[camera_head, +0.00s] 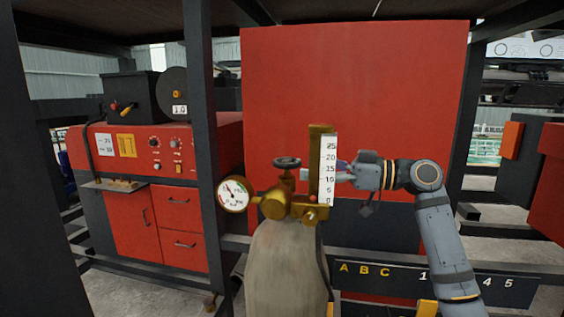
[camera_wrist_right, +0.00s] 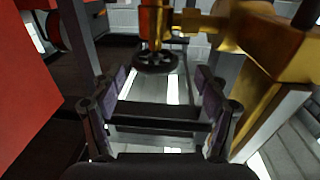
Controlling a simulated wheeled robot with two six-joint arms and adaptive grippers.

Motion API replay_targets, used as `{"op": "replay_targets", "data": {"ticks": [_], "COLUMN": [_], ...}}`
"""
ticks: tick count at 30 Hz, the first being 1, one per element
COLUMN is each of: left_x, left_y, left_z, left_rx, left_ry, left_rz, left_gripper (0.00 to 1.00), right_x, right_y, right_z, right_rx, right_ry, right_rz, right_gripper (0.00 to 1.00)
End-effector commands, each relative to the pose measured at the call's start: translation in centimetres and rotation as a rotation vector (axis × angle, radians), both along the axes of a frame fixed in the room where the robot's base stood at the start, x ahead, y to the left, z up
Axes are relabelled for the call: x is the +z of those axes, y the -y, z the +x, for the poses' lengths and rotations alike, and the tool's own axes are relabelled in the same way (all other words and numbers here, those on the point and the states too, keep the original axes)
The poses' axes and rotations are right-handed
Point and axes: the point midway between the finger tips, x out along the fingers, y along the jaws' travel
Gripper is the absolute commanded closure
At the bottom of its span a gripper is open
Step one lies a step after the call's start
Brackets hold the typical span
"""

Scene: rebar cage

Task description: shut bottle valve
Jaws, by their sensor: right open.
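A grey gas bottle (camera_head: 286,270) stands upright in the middle of the head view, with a brass valve and regulator (camera_head: 290,206) on top. The valve's small black handwheel (camera_head: 287,162) sits above the brass body; it also shows in the right wrist view (camera_wrist_right: 156,62), beyond the fingers. My right gripper (camera_head: 343,172) comes in from the right, and the flow scale partly hides its fingers. In the wrist view my right gripper (camera_wrist_right: 161,85) is open and empty, its fingers spread on either side, apart from the handwheel. My left gripper is not in view.
A white flow scale (camera_head: 328,167) stands upright between the handwheel and my right gripper. A round pressure gauge (camera_head: 234,193) sticks out at the left of the regulator. A large red panel (camera_head: 350,90) is behind. A dark post (camera_head: 200,120) stands left of the bottle.

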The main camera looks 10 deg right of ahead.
Motion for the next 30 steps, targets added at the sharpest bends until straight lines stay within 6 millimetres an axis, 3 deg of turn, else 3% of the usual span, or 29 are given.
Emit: {"op": "replay_targets", "data": {"ticks": [2, 5, 13, 17, 25, 30], "left_x": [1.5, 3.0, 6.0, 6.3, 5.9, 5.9], "left_y": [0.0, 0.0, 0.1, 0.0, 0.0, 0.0], "left_z": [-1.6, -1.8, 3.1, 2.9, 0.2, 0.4], "left_rx": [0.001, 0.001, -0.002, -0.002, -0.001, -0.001], "left_ry": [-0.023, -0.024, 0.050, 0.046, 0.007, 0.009], "left_rz": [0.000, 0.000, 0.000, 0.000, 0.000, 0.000], "left_gripper": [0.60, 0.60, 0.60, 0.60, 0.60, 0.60], "right_x": [0.8, 0.9, 0.6, 0.3, 0.1, 0.1], "right_y": [-1.4, -3.5, -7.6, -8.3, -8.4, -8.4], "right_z": [0.6, 1.6, 3.8, 4.2, 4.3, 4.3], "right_rx": [0.005, 0.006, 0.003, 0.001, 0.000, 0.000], "right_ry": [-0.002, -0.003, -0.002, -0.002, -0.001, -0.001], "right_rz": [0.005, 0.006, 0.002, 0.001, 0.000, 0.000], "right_gripper": [0.26, 0.26, 0.26, 0.26, 0.27, 0.50]}}
